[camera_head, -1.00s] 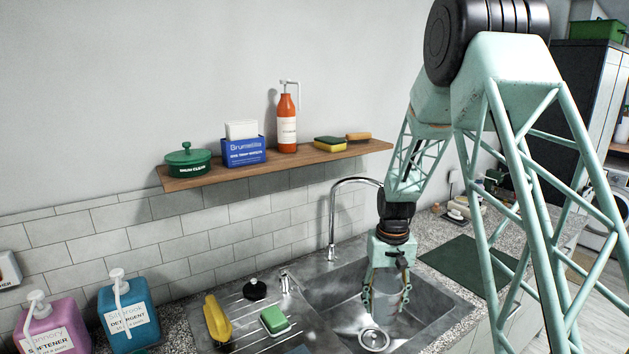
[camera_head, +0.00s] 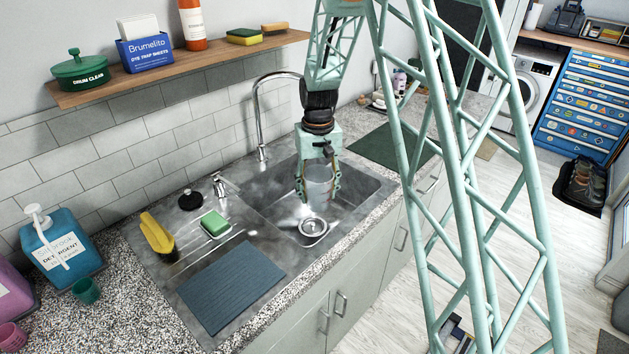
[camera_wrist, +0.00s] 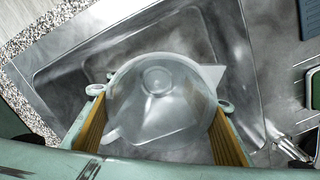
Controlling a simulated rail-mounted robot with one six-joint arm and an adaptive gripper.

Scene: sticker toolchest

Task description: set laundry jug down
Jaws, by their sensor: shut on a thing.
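The laundry jug (camera_head: 319,184) is a clear, see-through jug over the sink basin (camera_head: 355,186). My gripper (camera_head: 318,190) points down with a finger on each side of the jug. In the wrist view the jug (camera_wrist: 158,98) shows from above, its round mouth facing the camera and its spout to the right. The yellow-lined fingers of my gripper (camera_wrist: 160,125) are shut on its sides. The jug looks upright and empty. I cannot tell whether its base touches the basin floor.
The steel faucet (camera_head: 258,115) stands behind the basin. The drainboard holds a green sponge (camera_head: 214,222), a yellow object (camera_head: 156,233) and a black knob (camera_head: 190,200). A blue-grey mat (camera_head: 232,285) lies in front. A green mat (camera_head: 390,147) lies right of the sink. Detergent (camera_head: 60,246) stands at left.

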